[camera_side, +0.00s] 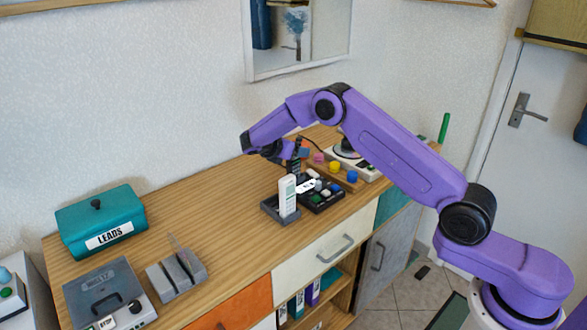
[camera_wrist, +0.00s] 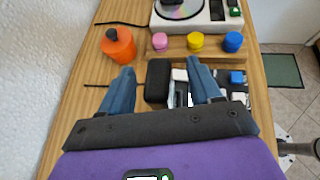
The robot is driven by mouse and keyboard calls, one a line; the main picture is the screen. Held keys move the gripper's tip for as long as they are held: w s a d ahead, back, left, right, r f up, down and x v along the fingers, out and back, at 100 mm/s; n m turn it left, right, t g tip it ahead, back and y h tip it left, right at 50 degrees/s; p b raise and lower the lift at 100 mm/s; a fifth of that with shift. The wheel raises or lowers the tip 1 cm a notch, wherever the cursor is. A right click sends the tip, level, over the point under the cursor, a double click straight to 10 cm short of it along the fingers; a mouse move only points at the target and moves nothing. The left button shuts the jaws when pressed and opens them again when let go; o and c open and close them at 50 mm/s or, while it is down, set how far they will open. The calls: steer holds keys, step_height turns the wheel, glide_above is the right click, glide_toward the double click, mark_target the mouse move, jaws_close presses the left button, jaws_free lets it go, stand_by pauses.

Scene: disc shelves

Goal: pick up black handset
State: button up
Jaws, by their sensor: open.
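The black handset (camera_side: 296,158) stands upright in the side view, close beside my gripper, and its lower part is partly hidden. In the wrist view a black block-like top (camera_wrist: 158,80), which looks like the handset's, lies between my two blue fingers. My gripper (camera_wrist: 160,68) is open, with a finger on either side of the black top. I cannot tell whether either finger touches it. In the side view my gripper (camera_side: 284,152) is low over the wooden cabinet top. A white handset (camera_side: 288,196) stands upright in a grey cradle (camera_side: 280,212), in front of the black one.
A black button box (camera_side: 322,196) lies right of the white handset. A wooden strip with pink, yellow (camera_wrist: 196,41) and blue knobs and a disc player (camera_wrist: 190,22) lie beyond. An orange container (camera_wrist: 118,46) stands left. A teal LEADS box (camera_side: 100,222) is far left; the cabinet's middle is clear.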

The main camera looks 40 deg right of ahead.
jaws_close()
steer(key=shift+r, duration=0.1)
